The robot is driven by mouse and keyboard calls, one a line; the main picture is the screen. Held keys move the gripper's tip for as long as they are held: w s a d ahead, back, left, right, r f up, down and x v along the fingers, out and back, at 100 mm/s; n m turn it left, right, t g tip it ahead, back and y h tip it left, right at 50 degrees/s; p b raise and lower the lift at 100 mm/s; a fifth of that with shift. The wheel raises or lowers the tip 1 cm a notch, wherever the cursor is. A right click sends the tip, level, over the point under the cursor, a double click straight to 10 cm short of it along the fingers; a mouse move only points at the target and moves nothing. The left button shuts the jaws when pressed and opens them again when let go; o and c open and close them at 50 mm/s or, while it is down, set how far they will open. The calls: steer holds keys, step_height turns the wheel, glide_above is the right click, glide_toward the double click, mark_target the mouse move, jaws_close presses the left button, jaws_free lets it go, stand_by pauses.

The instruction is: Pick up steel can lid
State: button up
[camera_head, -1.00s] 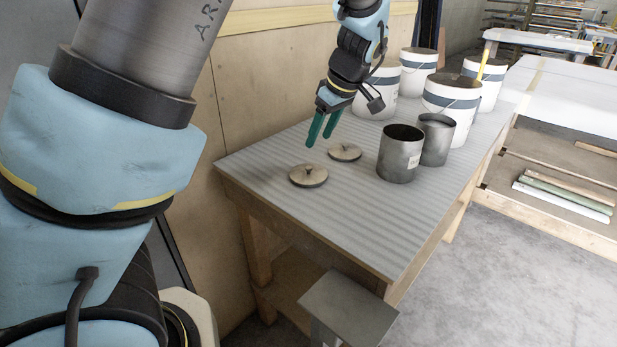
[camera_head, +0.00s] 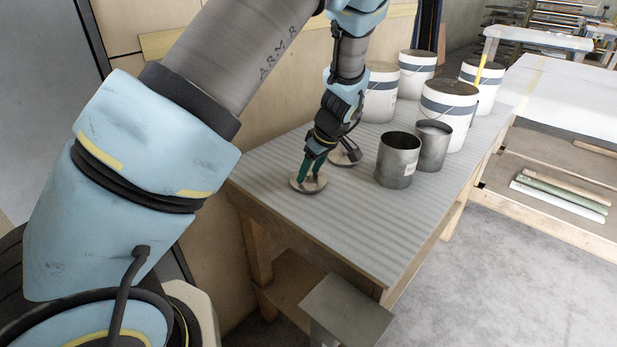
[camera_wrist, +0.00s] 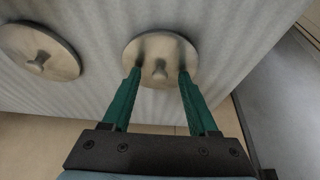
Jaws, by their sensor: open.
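A round can lid (camera_head: 309,184) with a small central knob lies flat on the ribbed grey table top. It also shows in the wrist view (camera_wrist: 161,55). A second similar lid (camera_head: 343,158) lies just behind it, partly hidden by my arm; the wrist view shows it at the left (camera_wrist: 40,50). My gripper (camera_head: 306,178) points down at the nearer lid. In the wrist view its two green fingers (camera_wrist: 160,73) are open, one on each side of the knob. I cannot tell whether the fingertips touch the lid.
Two open steel cans (camera_head: 397,162) (camera_head: 433,147) stand right of the lids. Several white buckets (camera_head: 446,112) with dark bands stand behind them. A wood-panelled wall (camera_head: 215,135) runs along the table's left. The front part of the table (camera_head: 350,235) is clear.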

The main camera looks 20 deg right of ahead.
jaws_close()
stand_by(0.5)
